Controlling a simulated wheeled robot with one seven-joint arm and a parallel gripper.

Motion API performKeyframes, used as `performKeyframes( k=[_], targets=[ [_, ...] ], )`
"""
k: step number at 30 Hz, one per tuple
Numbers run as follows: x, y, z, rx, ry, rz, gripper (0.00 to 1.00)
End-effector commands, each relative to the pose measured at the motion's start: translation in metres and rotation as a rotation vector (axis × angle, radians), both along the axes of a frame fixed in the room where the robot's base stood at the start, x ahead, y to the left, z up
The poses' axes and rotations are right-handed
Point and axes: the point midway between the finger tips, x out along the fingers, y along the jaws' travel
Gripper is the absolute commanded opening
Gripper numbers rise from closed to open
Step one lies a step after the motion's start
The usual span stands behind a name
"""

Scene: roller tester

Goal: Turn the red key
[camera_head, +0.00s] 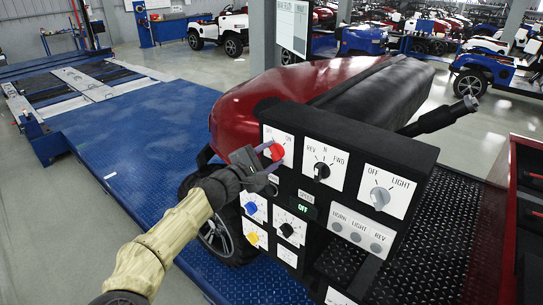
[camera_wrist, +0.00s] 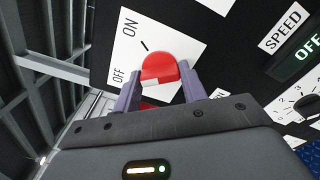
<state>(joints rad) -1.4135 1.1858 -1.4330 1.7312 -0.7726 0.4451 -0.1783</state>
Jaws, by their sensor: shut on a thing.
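The red key (camera_head: 277,152) sits on a white OFF/ON label plate (camera_head: 287,139) at the upper left of the black control panel. In the wrist view the red key (camera_wrist: 159,69) shows as a round red knob on its plate (camera_wrist: 186,37), with OFF to the left and ON above. My gripper (camera_head: 268,157) is at the key, and in the wrist view its two purple-grey fingers (camera_wrist: 160,85) are on either side of the key, shut on it. The fingers partly hide the key and its plate.
The panel also carries a REV/N/FWD knob (camera_head: 321,171), a grey LIGHT knob (camera_head: 379,198), a blue knob (camera_head: 251,208), a yellow knob (camera_head: 253,238) and a SPEED display (camera_head: 303,209). A red vehicle body (camera_head: 240,108) stands behind the panel. Blue platform floor lies left.

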Motion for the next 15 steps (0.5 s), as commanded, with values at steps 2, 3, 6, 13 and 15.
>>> performKeyframes(
  k=[2,3,6,13,15],
  targets=[
    [-0.0001,0.0006,-0.0025,-0.002,0.006,0.001,0.19],
    [-0.0001,0.0006,-0.0025,-0.002,0.006,0.001,0.19],
    [-0.0003,0.0006,-0.0026,-0.002,0.006,0.001,0.19],
    [-0.0001,0.0003,-0.0018,-0.001,0.003,0.001,0.64],
    [-0.0001,0.0002,-0.0014,-0.002,0.003,0.0,0.64]
  ],
)
